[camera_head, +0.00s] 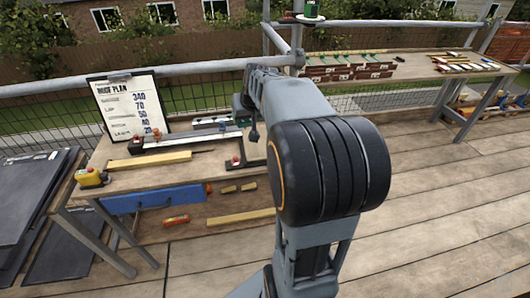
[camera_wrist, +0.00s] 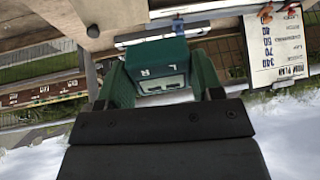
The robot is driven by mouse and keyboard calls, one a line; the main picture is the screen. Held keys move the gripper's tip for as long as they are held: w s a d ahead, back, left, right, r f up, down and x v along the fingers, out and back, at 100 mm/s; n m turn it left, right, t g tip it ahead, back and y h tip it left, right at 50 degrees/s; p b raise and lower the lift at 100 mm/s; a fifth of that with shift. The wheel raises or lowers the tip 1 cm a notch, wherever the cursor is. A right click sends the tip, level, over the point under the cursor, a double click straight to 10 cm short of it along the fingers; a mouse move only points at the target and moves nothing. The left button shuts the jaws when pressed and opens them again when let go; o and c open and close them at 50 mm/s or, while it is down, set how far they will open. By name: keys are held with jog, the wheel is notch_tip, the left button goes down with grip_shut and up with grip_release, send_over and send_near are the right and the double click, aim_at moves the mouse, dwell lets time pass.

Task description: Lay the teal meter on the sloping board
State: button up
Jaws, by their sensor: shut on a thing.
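My gripper (camera_wrist: 160,85) is shut on the teal meter (camera_wrist: 160,66), a dark green box with a pale window and letters on its face, seen upside down in the wrist view. It sits between the two green fingers. In the camera_head view my own arm hides most of the gripper; a small dark green part (camera_head: 240,108) shows left of the arm, at the back of the workbench (camera_head: 125,178). I cannot tell whether the meter touches anything. I cannot clearly pick out the sloping board; a pale board surface (camera_head: 258,148) shows partly behind my arm.
The workbench holds a clipboard with a roof plan (camera_head: 130,105), a long metal rule (camera_head: 192,139), a yellow wooden strip (camera_head: 149,160) and a yellow device (camera_head: 91,177). Dark sheets (camera_head: 28,190) lie at left. Another bench (camera_head: 420,66) with tiles stands back right. The right deck is clear.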

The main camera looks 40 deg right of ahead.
jog(key=m+b, duration=0.1)
jog(key=b, duration=0.4)
send_near(260, 153)
jog(key=shift+h, duration=0.6)
jog(key=shift+w+a+b+x, duration=0.15)
jog(key=shift+w+b+x, duration=0.05)
jog(key=shift+b+x, duration=1.45)
jog(key=shift+w+a+b+x, duration=0.1)
jog(key=shift+w+b+x, duration=0.1)
jog(key=shift+b+x, duration=1.4)
jog(key=shift+r+b, duration=0.15)
jog(key=shift+b, duration=0.15)
jog(key=shift+s+a+b, duration=0.15)
jog(key=shift+s+b, duration=0.15)
jog(key=shift+s, duration=0.05)
jog(key=o, duration=0.9)
jog(key=shift+w+r+p+v, duration=0.1)
jog(key=shift+w+p+v, duration=0.1)
jog(key=shift+p+v, duration=1.15)
jog(key=shift+w+r+p+v, duration=0.15)
jog(key=shift+p+v, duration=0.45)
jog(key=shift+v, duration=1.4)
jog(key=shift+a, duration=0.1)
